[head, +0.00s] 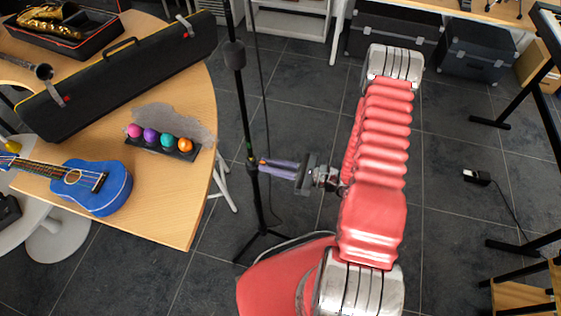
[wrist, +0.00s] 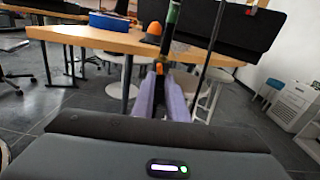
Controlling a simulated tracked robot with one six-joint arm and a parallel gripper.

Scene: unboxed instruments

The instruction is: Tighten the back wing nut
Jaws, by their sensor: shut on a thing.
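A black stand (head: 245,120) rises from the floor beside the wooden table, on a tripod base. A small orange wing nut (wrist: 160,68) sits low on its pole, just below a green part (wrist: 173,14). It also shows as a tiny orange spot in the head view (head: 262,161). My gripper (head: 265,164) reaches left to the pole, with its purple fingers nearly level. In the wrist view my gripper (wrist: 160,77) is shut on the orange wing nut, whose sides the fingertips partly hide. I cannot tell how tight the nut is.
The wooden table (head: 205,200) stands left of the pole. It holds a blue ukulele (head: 107,190), a rack of colored egg shakers (head: 170,150), a long black case (head: 120,80) and a saxophone case (head: 95,35). A cable hangs near the pole. Open floor (head: 455,215) lies to the right.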

